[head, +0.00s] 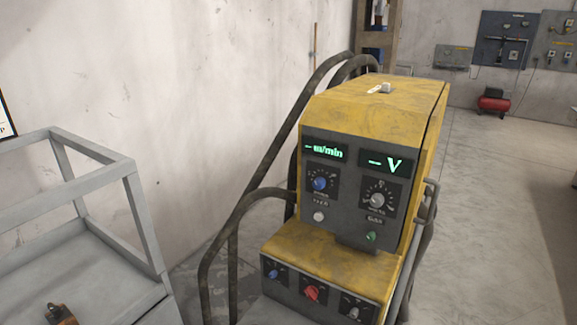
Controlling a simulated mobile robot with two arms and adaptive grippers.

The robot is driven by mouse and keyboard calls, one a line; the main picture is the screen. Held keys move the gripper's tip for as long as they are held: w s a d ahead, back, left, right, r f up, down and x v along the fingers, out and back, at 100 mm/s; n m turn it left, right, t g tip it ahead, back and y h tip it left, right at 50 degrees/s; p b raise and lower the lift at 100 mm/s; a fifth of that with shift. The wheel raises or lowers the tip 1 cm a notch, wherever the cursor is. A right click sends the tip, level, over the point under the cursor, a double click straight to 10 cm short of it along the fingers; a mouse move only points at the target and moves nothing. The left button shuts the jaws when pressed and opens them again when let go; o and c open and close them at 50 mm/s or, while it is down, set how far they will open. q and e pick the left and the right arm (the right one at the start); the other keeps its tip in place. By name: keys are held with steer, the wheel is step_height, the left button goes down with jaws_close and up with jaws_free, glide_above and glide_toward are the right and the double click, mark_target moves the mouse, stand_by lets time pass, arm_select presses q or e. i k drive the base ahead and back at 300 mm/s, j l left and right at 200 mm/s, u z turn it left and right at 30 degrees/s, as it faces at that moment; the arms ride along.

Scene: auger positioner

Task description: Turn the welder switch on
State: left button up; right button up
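The yellow welder (375,105) stands right of centre in the head view, with a dark control front. Its lower panel has a red rotary knob (312,293) in the middle, a small blue knob (272,274) to the left and a grey knob (353,312) to the right. None is labelled as the welder switch. The upper panel has a blue dial (319,184), a grey dial (377,200), a white button (319,216) and a green button (371,237). Two displays (326,150) glow green with dashes, "m/min" and "V". Neither of my grippers is in view.
A grey metal frame table (150,230) stands at the left, with a small orange-brown object (62,315) on it. Dark tubular rails (262,150) rise beside the welder. Open floor (480,240) lies to the right. A red compressor (494,102) stands far back.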

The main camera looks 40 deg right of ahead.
mark_target(311, 291)
steer(key=z, duration=1.85)
